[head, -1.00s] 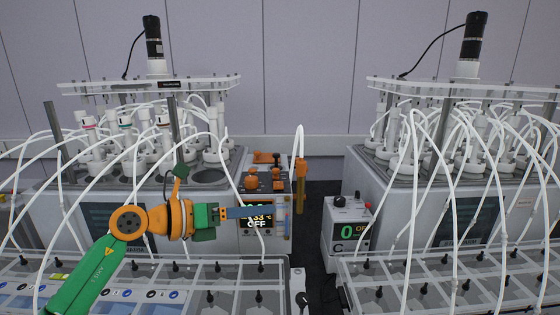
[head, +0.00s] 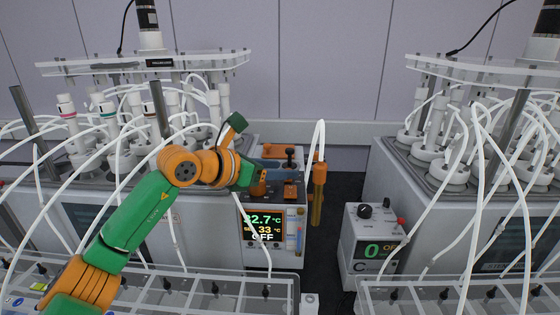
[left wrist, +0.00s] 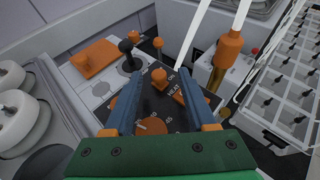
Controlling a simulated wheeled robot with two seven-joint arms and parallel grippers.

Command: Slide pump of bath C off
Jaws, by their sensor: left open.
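The bath's control panel (left wrist: 165,102) carries orange and black controls. An orange knob (left wrist: 159,76) stands between my left gripper's blue fingers, near the HEAT lettering; contact cannot be told. My left gripper (left wrist: 161,88) is open over the panel; in the head view the gripper (head: 280,166) hides part of it. An orange dial (left wrist: 151,126) lies nearer the palm. The bath's display (head: 263,228) reads 32.7 °C, 33 °C and OFF. I cannot tell which control is the pump slide.
An orange upright holder (head: 319,190) with a white tube stands right of the panel. A box marked C (head: 375,240) reads 0 OFF. Reactor vessels (head: 122,150) and white tubes crowd the left. A clear-lidded rack (head: 215,283) lies in front. A dark gap separates the two benches.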

